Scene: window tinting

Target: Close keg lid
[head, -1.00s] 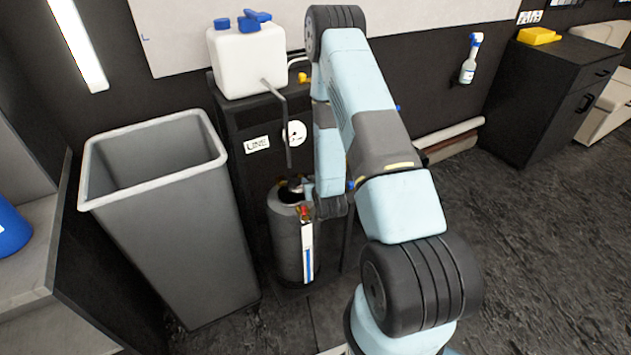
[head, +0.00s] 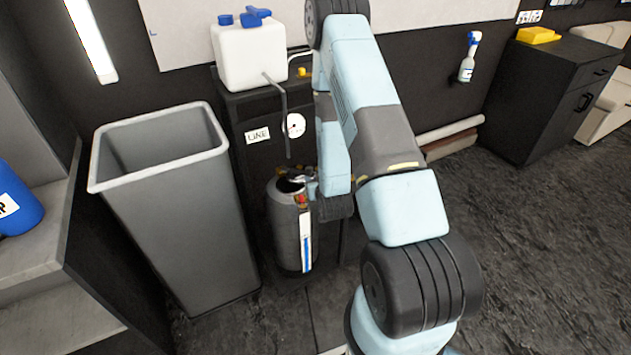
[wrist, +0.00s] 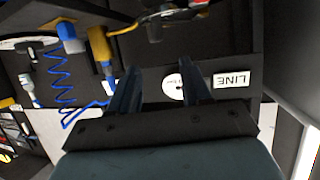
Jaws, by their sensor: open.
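The grey keg (head: 285,238) stands upright on a low base before the black cabinet, with a dark round opening at its top (head: 289,186). A red part and a white-and-blue strip show on its right side. The lid is too small and too covered to make out clearly in the head view. My gripper (head: 309,186) is at the right edge of the keg's top, partly hidden by my arm; contact cannot be told. In the wrist view my gripper (wrist: 158,80) shows two parted fingers with nothing clearly between them.
A tall grey bin (head: 180,215) stands close left of the keg. The black cabinet (head: 262,112) behind carries a white jug (head: 249,55), a gauge (head: 293,125) and a bent rod (head: 283,110) hanging near the keg. A blue coiled hose (wrist: 62,75) shows in the wrist view. Open floor lies right.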

